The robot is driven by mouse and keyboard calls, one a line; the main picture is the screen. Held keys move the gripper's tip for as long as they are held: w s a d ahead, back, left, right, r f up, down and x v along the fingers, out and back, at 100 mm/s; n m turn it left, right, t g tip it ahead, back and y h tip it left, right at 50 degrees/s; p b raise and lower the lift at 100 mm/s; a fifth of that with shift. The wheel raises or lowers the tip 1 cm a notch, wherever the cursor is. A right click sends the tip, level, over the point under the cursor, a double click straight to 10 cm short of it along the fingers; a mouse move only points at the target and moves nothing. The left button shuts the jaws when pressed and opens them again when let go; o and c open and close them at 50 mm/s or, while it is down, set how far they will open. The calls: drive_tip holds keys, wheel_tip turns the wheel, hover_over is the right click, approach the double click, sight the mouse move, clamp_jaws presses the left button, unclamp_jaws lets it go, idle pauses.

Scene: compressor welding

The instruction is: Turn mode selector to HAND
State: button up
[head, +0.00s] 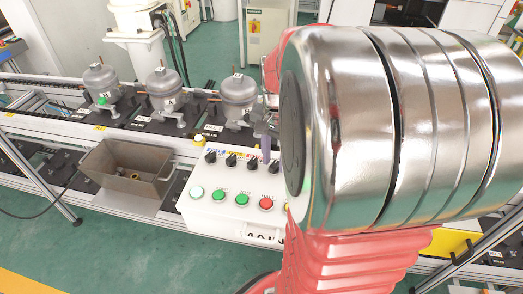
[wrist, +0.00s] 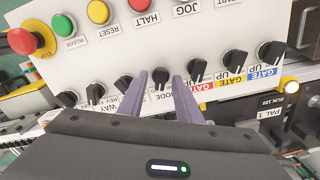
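The mode selector (wrist: 163,78) is a black rotary knob on a white sloped control panel (head: 225,213). In the wrist view the panel appears upside down, with the label MODE below this knob. My gripper (wrist: 169,74) has two purple fingers, one on each side of the knob, and is open. I cannot tell whether either finger touches it. The knob's pointer position is not clear. In the head view a purple finger of my gripper shows by the panel's back edge; my arm hides the panel's right part.
Other black knobs flank the selector, including a GATE knob (wrist: 196,68) and a WAY knob (wrist: 123,83). Push buttons such as the red HALT button (wrist: 138,5) and a red emergency stop (wrist: 24,41) sit nearby.

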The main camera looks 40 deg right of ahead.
drive_tip(key=shift+f, duration=0.2)
clamp_jaws()
idle(0.3)
